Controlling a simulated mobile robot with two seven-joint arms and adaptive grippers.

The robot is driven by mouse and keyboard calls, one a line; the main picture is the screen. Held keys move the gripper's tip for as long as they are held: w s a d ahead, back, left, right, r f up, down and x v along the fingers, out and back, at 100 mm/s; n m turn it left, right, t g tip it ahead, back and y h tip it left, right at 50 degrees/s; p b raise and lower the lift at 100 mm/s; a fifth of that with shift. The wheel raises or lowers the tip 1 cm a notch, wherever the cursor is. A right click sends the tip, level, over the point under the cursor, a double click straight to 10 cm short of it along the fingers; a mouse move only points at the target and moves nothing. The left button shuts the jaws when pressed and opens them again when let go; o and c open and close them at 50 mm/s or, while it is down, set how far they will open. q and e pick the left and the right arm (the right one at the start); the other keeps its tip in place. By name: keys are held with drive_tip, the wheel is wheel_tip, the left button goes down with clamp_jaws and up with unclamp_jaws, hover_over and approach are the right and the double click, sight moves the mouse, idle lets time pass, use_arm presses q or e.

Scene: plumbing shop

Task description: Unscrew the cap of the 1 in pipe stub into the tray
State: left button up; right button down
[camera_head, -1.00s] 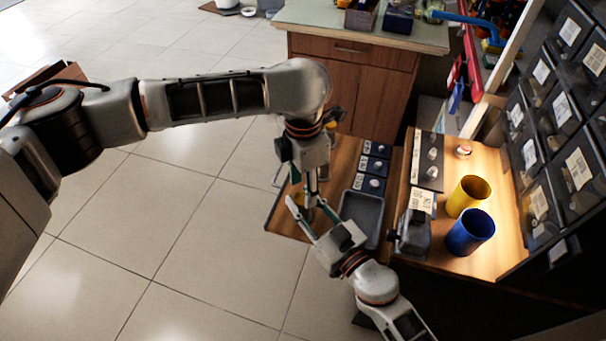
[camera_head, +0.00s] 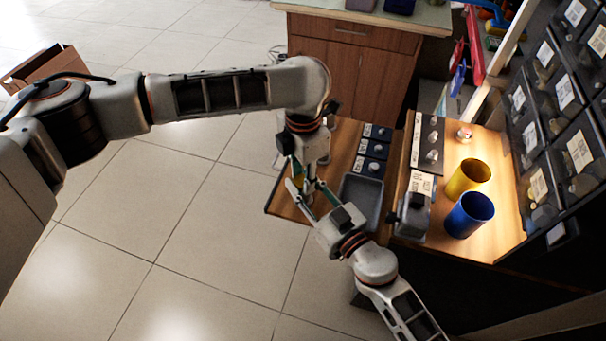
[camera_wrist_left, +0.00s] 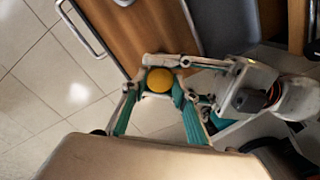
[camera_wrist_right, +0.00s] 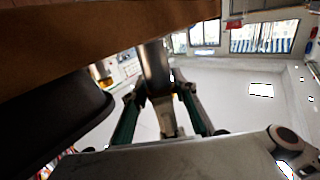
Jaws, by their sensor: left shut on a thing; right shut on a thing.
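A round yellow cap (camera_wrist_left: 160,80) shows end-on between the fingers of my left gripper (camera_wrist_left: 158,92) in the left wrist view. That gripper (camera_head: 311,184) points down from above in the head view and is shut on the cap. My right gripper (camera_head: 306,193) reaches in from the lower right, just below it. In the right wrist view, my right gripper (camera_wrist_right: 158,92) is shut on the grey metal pipe stub (camera_wrist_right: 156,68). The join between cap and stub is hidden. The grey tray (camera_head: 375,178) lies just right of the grippers, on the wooden bench.
Labelled dark blocks with round fittings (camera_head: 376,149) stand behind the tray. A yellow cup (camera_head: 468,180) and a blue cup (camera_head: 470,216) stand on the raised board at right, near a dark device (camera_head: 412,217). Drawer bins (camera_head: 565,140) rise at far right. Left of the bench is open floor.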

use_arm(q)
drive_tip(key=n, duration=0.2)
drive_tip(key=shift+n, duration=0.3)
drive_tip(key=o, duration=1.2)
drive_tip(key=shift+r, duration=2.3)
use_arm(e)
drive_tip(key=c, duration=1.5)
unclamp_jaws()
